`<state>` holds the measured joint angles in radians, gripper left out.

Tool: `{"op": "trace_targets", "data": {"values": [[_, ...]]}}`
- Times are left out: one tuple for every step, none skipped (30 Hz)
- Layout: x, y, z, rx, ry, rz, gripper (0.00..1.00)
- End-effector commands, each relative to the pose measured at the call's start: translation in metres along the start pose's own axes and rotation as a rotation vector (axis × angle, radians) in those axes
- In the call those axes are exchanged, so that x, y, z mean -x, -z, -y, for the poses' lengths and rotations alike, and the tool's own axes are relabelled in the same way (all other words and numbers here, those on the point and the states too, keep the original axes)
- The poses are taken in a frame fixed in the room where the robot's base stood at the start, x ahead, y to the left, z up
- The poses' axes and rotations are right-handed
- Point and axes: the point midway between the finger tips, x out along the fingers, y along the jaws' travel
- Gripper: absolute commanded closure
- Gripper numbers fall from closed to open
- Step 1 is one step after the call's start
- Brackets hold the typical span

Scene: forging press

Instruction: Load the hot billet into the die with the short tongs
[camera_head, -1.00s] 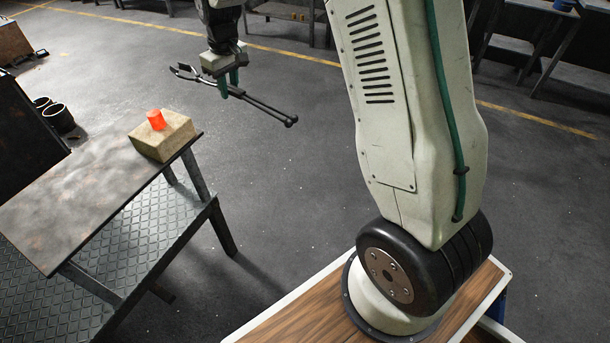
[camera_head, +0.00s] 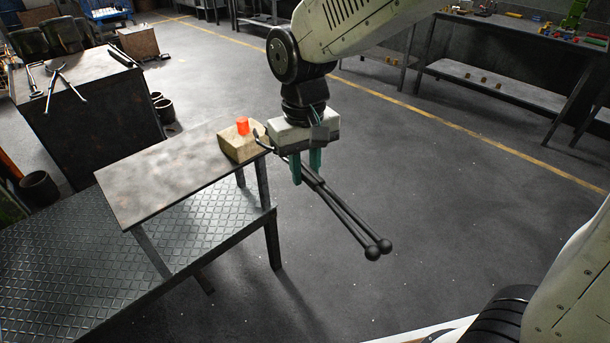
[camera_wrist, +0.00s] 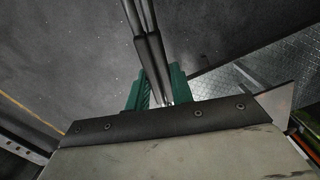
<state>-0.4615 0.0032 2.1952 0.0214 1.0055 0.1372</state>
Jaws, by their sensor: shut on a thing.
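The hot billet (camera_head: 242,126) glows orange and stands upright on a pale block (camera_head: 238,150) at the far right corner of a metal table. My gripper (camera_head: 307,168), with green fingers, is shut on the handles of the short tongs (camera_head: 345,222). The tongs' ball-ended handles point toward the lower right. Their jaws (camera_head: 262,138) are near the block and billet, partly hidden by my gripper; I cannot tell whether they touch. In the wrist view the tongs (camera_wrist: 148,45) run up from between the green fingers (camera_wrist: 153,90). The die is not identifiable.
The metal table (camera_head: 165,185) stands beside a tread-plate platform (camera_head: 60,262). A dark bench (camera_head: 95,125) at the left carries another pair of tongs (camera_head: 60,78). Dark pots (camera_head: 165,110) stand on the floor by it. Open floor (camera_head: 400,170) lies to the right.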

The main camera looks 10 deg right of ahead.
Motion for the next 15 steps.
{"op": "trace_targets", "data": {"values": [[0.001,-0.009,0.007,0.005,-0.003,0.004,1.0],[0.002,-0.013,0.009,0.004,-0.004,0.007,1.0],[0.001,-0.018,0.012,0.003,-0.006,0.011,1.0],[0.001,-0.02,0.013,0.003,-0.007,0.013,1.0],[0.001,-0.021,0.014,0.002,-0.007,0.014,1.0],[0.001,-0.021,0.015,0.002,-0.008,0.016,1.0],[0.0,-0.021,0.015,0.001,-0.008,0.016,1.0],[0.0,-0.019,0.015,0.001,-0.008,0.017,1.0],[-0.001,-0.017,0.015,0.0,-0.008,0.017,1.0],[-0.002,-0.015,0.015,0.0,-0.008,0.017,1.0],[-0.003,-0.012,0.015,0.0,-0.008,0.017,1.0],[-0.005,-0.009,0.015,0.0,-0.008,0.018,1.0],[-0.006,-0.005,0.015,0.0,-0.008,0.017,1.0],[-0.007,-0.002,0.015,0.0,-0.008,0.016,1.0],[-0.009,0.002,0.015,0.0,-0.008,0.017,1.0]]}}
